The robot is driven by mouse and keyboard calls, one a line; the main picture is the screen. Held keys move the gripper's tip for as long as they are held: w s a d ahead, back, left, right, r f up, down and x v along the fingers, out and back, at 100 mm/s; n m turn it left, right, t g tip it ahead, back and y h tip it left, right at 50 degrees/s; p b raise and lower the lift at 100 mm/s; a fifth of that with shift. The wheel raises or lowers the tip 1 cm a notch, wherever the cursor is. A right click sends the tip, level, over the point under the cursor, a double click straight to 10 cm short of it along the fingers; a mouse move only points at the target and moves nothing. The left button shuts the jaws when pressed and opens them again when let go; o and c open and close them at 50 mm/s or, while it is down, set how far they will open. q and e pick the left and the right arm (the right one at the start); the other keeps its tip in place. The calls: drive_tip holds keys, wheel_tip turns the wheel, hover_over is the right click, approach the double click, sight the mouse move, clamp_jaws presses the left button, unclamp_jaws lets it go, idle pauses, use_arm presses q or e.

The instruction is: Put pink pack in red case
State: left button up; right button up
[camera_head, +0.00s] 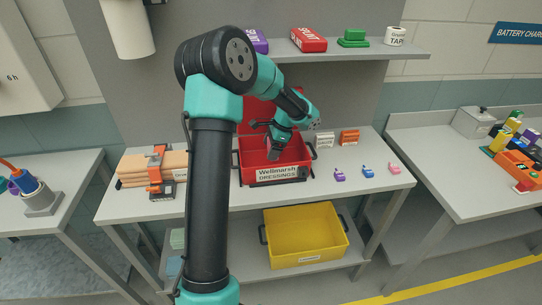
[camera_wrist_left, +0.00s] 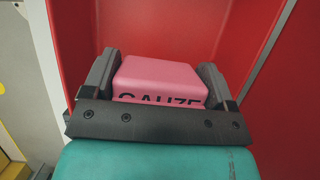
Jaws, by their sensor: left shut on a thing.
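The red case (camera_head: 252,158) stands open on the middle table, with a "Wellmarsh DRESSINGS" label on its front and its lid raised behind. My left gripper (camera_head: 274,153) reaches down over its interior. In the left wrist view, the gripper (camera_wrist_left: 158,75) is shut on the pink pack (camera_wrist_left: 162,78), marked "GAUZE", with one finger on each side. Red case walls (camera_wrist_left: 280,90) show around the pack there. In the head view the pack is hidden by the gripper, and I cannot tell whether it touches the case floor. My right gripper is not in view.
A clamped wood stack (camera_head: 135,168) lies left of the case. White (camera_head: 324,140) and orange (camera_head: 349,137) packs stand at its right, with small purple, blue and pink items in front. A yellow crate (camera_head: 305,235) sits on the lower shelf. An upper shelf (camera_head: 385,50) holds several packs.

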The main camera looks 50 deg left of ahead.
use_arm(q)
drive_tip(key=shift+f, duration=1.85)
drive_tip(key=shift+f, duration=0.15)
drive_tip(key=o, duration=0.8)
drive_tip(key=v, duration=1.2)
drive_tip(key=shift+w+d, duration=0.1)
